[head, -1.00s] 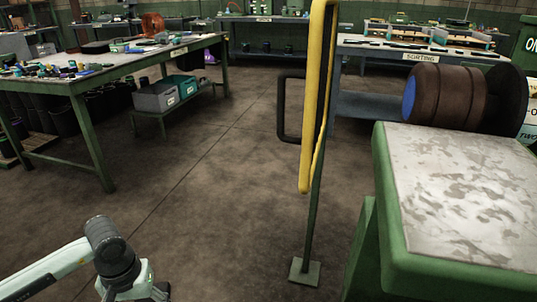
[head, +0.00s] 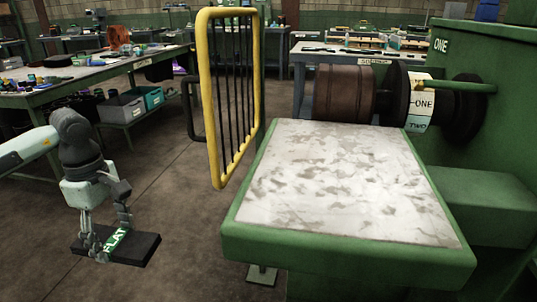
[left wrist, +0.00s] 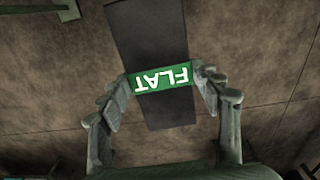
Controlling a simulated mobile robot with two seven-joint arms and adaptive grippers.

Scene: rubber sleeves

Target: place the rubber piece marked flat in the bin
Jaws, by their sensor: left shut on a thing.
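The rubber piece marked flat (head: 139,250) is a dark, flat slab with a green band lettered FLAT. My left gripper (head: 107,245) is shut on it across the green band and holds it above the floor, left of the green machine. In the left wrist view, the piece (left wrist: 150,35) lies between the two fingers of the gripper (left wrist: 161,80), with the band's lettering upside down. My right gripper is not in view. I cannot make out which container is the bin.
A green machine with a worn grey top (head: 335,180) and a brown roller (head: 344,92) stands at the right. A yellow barred guard (head: 212,110) stands beside it. A cluttered workbench (head: 100,70) with boxes (head: 122,108) beneath is at left. Open floor lies between.

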